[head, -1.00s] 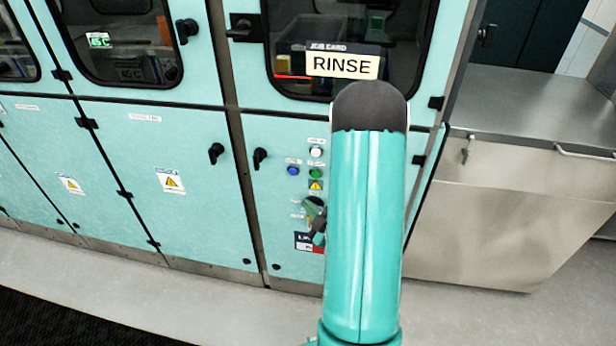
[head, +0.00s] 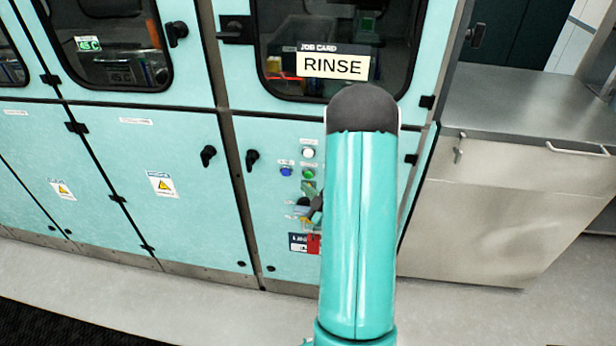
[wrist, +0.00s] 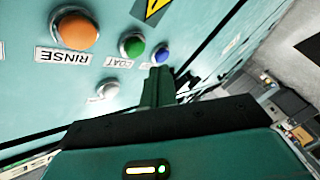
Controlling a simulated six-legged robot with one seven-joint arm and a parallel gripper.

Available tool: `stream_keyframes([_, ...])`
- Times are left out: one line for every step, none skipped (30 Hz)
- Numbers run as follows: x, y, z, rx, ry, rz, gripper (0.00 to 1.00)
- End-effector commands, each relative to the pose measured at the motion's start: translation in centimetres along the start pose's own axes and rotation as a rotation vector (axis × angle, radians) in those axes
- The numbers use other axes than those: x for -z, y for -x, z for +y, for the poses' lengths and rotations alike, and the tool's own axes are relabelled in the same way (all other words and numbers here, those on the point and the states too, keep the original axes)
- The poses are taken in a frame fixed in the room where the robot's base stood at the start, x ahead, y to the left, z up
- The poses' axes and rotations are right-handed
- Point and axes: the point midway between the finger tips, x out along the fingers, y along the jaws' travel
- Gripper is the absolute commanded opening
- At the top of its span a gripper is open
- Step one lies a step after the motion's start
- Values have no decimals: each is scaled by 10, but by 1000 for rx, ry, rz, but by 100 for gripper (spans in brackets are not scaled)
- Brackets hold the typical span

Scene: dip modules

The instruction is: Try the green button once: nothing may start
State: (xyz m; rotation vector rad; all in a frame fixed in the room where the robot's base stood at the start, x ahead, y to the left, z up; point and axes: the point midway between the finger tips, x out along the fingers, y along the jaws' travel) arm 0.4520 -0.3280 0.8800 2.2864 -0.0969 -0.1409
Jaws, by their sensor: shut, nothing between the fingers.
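The green button (head: 308,173) sits on the turquoise cabinet's control panel, right of the blue button (head: 286,171) and below the white button (head: 307,153). In the wrist view the green button (wrist: 132,46) has a COAT label (wrist: 118,62) beside it. My gripper (head: 310,191) is shut and empty, just below the green button in the head view. In the wrist view my gripper's fingertips (wrist: 158,74) lie close to the blue button (wrist: 162,54). I cannot tell whether they touch the panel.
An orange button (wrist: 76,30) labelled RINSE and a white button (wrist: 108,90) are nearby in the wrist view. A job card (head: 333,66) reading RINSE is on the window above. Black door handles (head: 252,160) stick out left of the panel. A steel counter (head: 500,185) stands at right.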

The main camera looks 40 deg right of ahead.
Motion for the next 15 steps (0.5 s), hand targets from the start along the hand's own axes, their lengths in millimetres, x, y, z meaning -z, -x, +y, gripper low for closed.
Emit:
stream_keyframes([-3, -4, 3, 0, 2, 0, 0])
stream_keyframes([-4, -6, 4, 1, 1, 0, 0])
stream_keyframes([-6, -8, 5, 1, 0, -1, 0])
stream_keyframes([-7, -9, 6, 1, 0, -1, 0])
stream_keyframes([-8, -10, 7, 1, 0, -1, 0])
stream_keyframes([-8, -11, 8, 1, 0, -1, 0])
stream_keyframes([-9, -12, 8, 1, 0, -1, 0])
stream_keyframes([-9, -12, 8, 1, 0, -1, 0])
stream_keyframes([-9, -12, 8, 1, -1, -1, 0])
stream_keyframes([-9, -12, 8, 1, -1, -1, 0])
stream_keyframes([-9, -12, 8, 1, -1, -1, 0])
stream_keyframes([-9, -12, 8, 1, -1, -1, 0])
stream_keyframes([-9, -12, 8, 1, -1, -1, 0])
stream_keyframes([-9, -12, 8, 1, -1, -1, 0])
stream_keyframes([-9, -12, 8, 1, -1, -1, 0])
